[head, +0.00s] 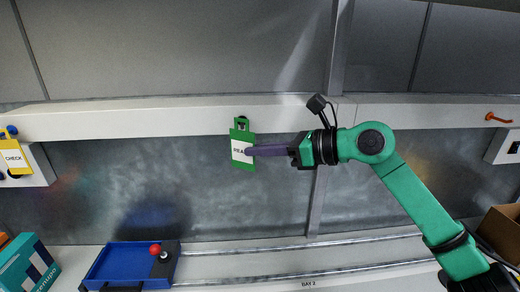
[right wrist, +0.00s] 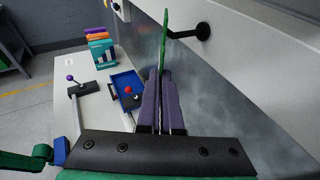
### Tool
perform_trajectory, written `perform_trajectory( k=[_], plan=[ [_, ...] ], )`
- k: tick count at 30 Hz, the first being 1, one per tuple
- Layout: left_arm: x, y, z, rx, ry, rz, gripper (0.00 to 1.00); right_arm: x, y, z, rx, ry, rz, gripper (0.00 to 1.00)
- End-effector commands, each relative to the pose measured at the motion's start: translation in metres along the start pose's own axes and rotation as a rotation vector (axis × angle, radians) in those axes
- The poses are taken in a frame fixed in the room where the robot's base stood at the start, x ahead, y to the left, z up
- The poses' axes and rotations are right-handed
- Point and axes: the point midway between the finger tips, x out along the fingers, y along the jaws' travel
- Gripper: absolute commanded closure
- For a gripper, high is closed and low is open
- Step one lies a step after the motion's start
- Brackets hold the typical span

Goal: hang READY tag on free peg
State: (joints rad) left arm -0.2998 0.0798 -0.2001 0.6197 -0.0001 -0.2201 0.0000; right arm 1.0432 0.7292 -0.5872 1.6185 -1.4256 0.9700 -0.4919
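The READY tag (head: 241,163) is green with a white label, partly covered by my right gripper's fingers. My right gripper (head: 252,151) is shut on its side edge and holds it upright before the white rail. In the right wrist view the tag (right wrist: 164,45) shows edge-on between the purple fingers (right wrist: 163,80). A black peg (right wrist: 192,32) sticks out from the rail, its tip at the upper part of the tag. Whether it passes through the tag's hole cannot be told. My left gripper is not in view.
A yellow CHECK tag (head: 14,158) hangs at the far left. Below are a blue tray (head: 122,266), a red-knobbed lever (head: 156,250) and a teal box (head: 30,267). A brown box (head: 500,232) stands at right. The wall around the tag is clear.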

Motion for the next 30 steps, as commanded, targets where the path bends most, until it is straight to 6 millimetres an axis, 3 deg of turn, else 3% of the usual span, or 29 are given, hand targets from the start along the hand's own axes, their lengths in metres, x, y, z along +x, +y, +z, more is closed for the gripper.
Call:
perform_trajectory(
  k=[8, 13, 30],
  plan=[
    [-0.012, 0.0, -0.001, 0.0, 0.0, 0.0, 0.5, 0.01, -0.018, 0.004, 0.002, -0.002, -0.001, 1.0],
    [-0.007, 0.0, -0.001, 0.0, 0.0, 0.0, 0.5, 0.016, -0.026, -0.003, 0.001, -0.001, -0.001, 1.0],
    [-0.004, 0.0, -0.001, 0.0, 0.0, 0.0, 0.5, 0.018, -0.028, -0.006, 0.0, 0.0, 0.0, 1.0]
  ],
)
